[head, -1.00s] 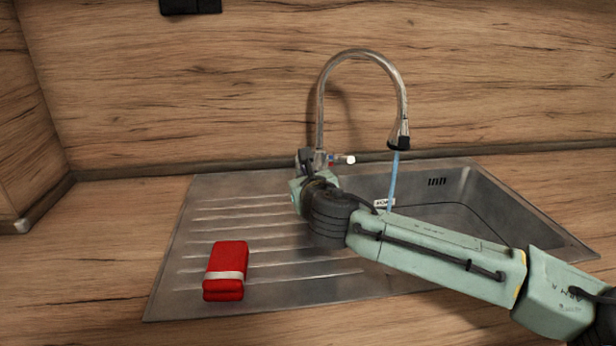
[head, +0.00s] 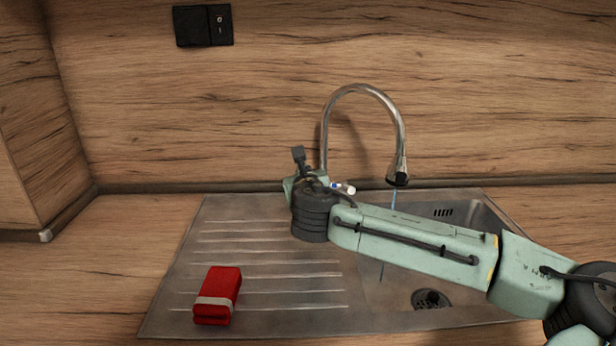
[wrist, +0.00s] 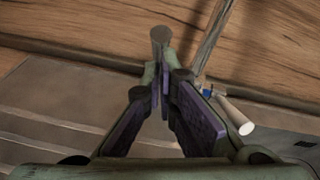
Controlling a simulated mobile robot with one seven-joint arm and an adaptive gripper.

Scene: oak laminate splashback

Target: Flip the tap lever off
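The chrome tap (head: 361,88) stands at the back of the steel sink, its arched spout over the basin. Its pale lever (head: 343,188), with a blue ring, sticks out to the right of the tap's base. In the wrist view the lever (wrist: 234,116) lies right of my fingers, pointing down and right. A thin, faint water stream (head: 393,201) falls from the spout. My gripper (head: 298,156) is just left of the tap, partly hidden by my wrist.
A red bundle with a pale band (head: 218,295) lies on the drainboard (head: 265,275). A black switch plate (head: 203,25) is on the wood splashback. The drain (head: 431,299) shows in the basin. The counter at left is clear.

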